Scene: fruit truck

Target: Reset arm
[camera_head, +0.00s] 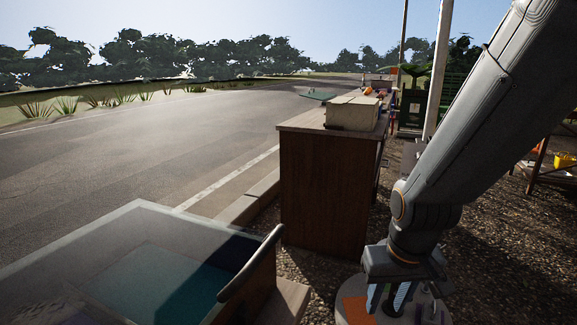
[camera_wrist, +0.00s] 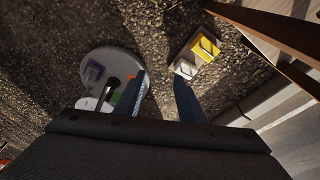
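My gripper (camera_head: 388,300) hangs fingers down at the lower right of the head view, at the end of my grey arm. In the wrist view, its two fingers (camera_wrist: 160,95) stand apart with bare gravel showing between them, so it is open and empty. It appears above or beside a round pale surface (camera_wrist: 125,60) that carries small purple, green and orange items. Part of that round surface shows below the gripper in the head view (camera_head: 437,312). I cannot tell the exact height between them.
A dark wooden counter (camera_head: 322,190) with a pale box (camera_head: 352,113) stands ahead. A glass-topped case (camera_head: 130,235) is at lower left. A yellow item (camera_wrist: 204,48) lies upper right in the wrist view, near brown wooden beams (camera_wrist: 275,35). Open road (camera_head: 150,135) lies left.

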